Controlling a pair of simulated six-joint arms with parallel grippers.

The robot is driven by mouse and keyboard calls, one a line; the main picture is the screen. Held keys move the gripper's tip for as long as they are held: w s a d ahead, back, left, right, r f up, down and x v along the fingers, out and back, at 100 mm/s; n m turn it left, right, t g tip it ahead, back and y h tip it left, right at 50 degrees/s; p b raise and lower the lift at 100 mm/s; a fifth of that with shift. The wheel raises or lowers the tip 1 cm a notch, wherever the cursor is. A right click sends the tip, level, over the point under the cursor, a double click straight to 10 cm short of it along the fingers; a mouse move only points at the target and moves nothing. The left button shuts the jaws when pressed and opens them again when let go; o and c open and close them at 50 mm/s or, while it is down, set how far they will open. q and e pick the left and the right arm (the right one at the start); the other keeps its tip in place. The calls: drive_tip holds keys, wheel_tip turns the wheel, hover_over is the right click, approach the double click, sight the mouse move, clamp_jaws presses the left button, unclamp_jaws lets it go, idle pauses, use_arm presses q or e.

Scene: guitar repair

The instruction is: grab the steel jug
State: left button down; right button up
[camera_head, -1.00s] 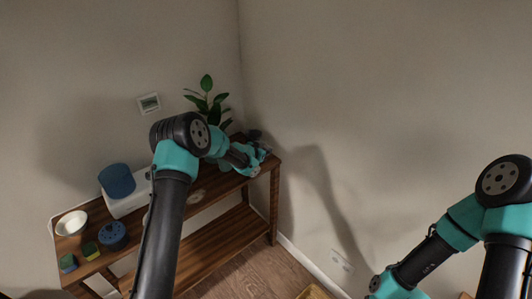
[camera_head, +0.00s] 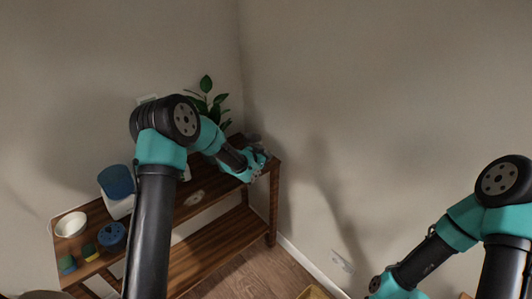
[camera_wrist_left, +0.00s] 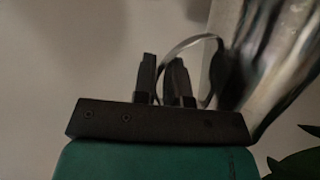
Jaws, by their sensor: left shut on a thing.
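The steel jug (camera_wrist_left: 278,48) is shiny and fills the upper right of the left wrist view, partly cut off by the frame edge. Its thin curved handle loops between the fingers of my left gripper (camera_wrist_left: 165,65), which is shut on it. In the head view my left gripper (camera_head: 262,158) is at the right end of the wooden shelf. The jug is mostly hidden there by the gripper and hard to make out. My right arm shows at the lower right, but its gripper is outside the frame.
The wooden shelf (camera_head: 222,246) stands against the wall. A leafy plant (camera_head: 206,103) is behind the left gripper. A white bowl (camera_head: 71,224), a blue lidded pot (camera_head: 112,236), sponges (camera_head: 89,252) and a blue-topped white container (camera_head: 116,182) are at the left.

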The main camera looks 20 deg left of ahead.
use_arm(q)
drive_tip(key=s+d, duration=0.2)
drive_tip(key=s, duration=0.6)
drive_tip(key=shift+s+d+r, duration=0.15)
drive_tip(key=shift+s+r, duration=0.1)
drive_tip(key=shift+r, duration=0.2)
